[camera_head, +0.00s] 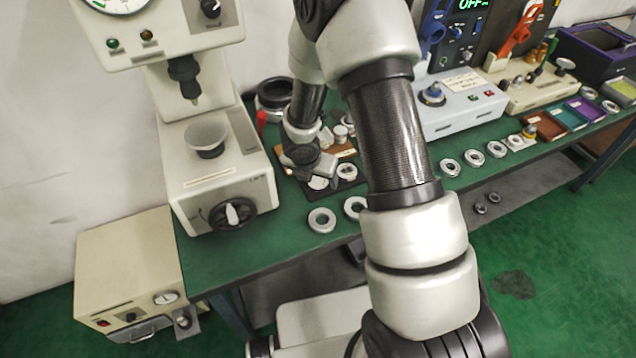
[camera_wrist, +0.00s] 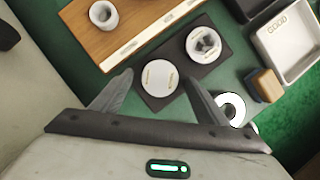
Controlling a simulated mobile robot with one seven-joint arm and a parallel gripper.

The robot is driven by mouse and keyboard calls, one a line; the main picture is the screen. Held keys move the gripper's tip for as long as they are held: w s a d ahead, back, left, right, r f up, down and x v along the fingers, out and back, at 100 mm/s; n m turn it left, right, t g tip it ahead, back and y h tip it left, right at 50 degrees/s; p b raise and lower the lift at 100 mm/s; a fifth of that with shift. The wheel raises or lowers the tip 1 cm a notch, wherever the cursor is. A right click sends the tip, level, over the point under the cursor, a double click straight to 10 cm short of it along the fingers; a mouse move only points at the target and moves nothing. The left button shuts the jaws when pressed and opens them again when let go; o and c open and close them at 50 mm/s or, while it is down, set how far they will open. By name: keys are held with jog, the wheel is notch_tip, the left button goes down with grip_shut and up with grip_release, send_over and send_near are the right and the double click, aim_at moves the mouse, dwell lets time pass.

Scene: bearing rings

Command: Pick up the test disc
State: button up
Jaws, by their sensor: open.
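The test disc (camera_wrist: 160,78) is most likely the flat, pale round disc with small print on a dark plate (camera_wrist: 180,97) in the wrist view. My gripper (camera_wrist: 157,76) is open, and in that picture its two fingertips lie on either side of the disc. The gap in height between fingers and disc is hard to tell. In the head view my gripper (camera_head: 306,172) hangs over the bench, partly covering the dark plate. The disc (camera_head: 318,183) shows there beside the fingers. Nothing is seen between the fingers as held.
A ring with a spoked centre (camera_wrist: 203,44) shares the plate. A wooden board (camera_wrist: 135,30) with a small ring lies behind. A tray marked GOOD (camera_wrist: 284,45) and a wooden-topped block (camera_wrist: 265,85) are right. A white ring (camera_wrist: 231,107) lies near the right finger. A press (camera_head: 215,165) stands left.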

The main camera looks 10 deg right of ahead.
aim_at(317, 183)
jog(key=c, duration=1.5)
jog(key=s+d+r+m+g+h+p, duration=0.1)
jog(key=d+r+m+g+h+p, duration=0.3)
jog(key=r+m, duration=0.65)
jog(key=s+a+r+m+g+y, duration=0.1)
jog(key=s+r+m+y, duration=0.1)
jog(key=m, duration=0.4)
jog(key=s+a+r+m+g+y+p, duration=0.1)
jog(key=s+r+m+y, duration=0.1)
jog(key=m, duration=0.4)
jog(key=s+a+r+m+g+y+p, duration=0.1)
jog(key=s+r+m+g+y, duration=0.1)
jog(key=m, duration=0.4)
jog(key=shift+s+a+r+m, duration=0.1)
jog(key=shift+s+r+m, duration=0.1)
jog(key=shift+r, duration=0.25)
jog(key=shift+s+a+r+m, duration=0.1)
jog(key=shift+s+r+m, duration=0.1)
jog(key=shift+r, duration=0.2)
